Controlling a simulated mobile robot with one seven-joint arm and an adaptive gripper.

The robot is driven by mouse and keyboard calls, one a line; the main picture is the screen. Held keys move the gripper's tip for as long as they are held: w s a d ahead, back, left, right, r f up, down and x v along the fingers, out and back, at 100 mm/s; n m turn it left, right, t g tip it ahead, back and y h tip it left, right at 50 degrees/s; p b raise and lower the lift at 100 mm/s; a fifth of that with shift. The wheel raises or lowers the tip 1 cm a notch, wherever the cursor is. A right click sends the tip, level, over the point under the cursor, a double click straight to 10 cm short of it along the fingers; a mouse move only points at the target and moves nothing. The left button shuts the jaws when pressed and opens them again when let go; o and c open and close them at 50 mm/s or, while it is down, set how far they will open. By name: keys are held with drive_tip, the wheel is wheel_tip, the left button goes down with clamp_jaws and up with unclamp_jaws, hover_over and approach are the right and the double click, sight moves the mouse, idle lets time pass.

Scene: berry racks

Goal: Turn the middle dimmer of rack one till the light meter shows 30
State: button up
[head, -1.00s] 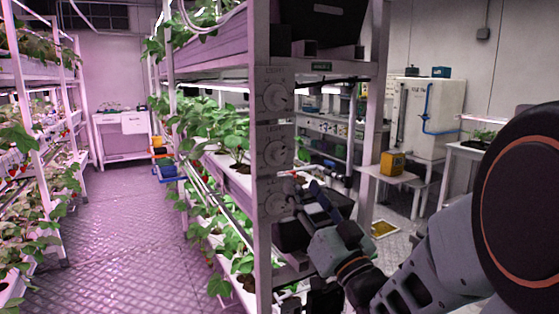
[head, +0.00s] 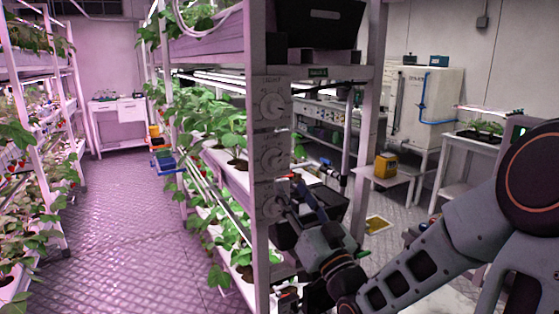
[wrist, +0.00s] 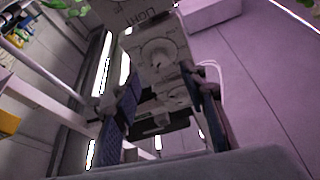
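Rack one's front post carries a column of pale dimmer panels with round knobs. The top dimmer (head: 271,106), the middle dimmer (head: 271,158) and the bottom dimmer (head: 271,206) show in the head view. My gripper (head: 291,207) is at the height of the bottom dimmer, just right of it. In the wrist view my gripper (wrist: 160,78) has its two fingers apart, with nothing held. A round knob (wrist: 158,53) under a "LIGHT" label shows beyond and between the fingertips, with another knob (wrist: 172,98) below it. Contact with a knob cannot be told. No readable light meter shows.
Strawberry plants (head: 220,125) fill the rack shelves left of the post. A yellow box (head: 386,166) stands on a small table to the right. A green-lit screen (head: 518,134) is partly hidden behind my arm. The aisle floor (head: 130,220) is clear.

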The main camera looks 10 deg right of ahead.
sight(277, 165)
drive_tip(key=x, duration=0.8)
drive_tip(key=shift+c, duration=0.6)
clamp_jaws()
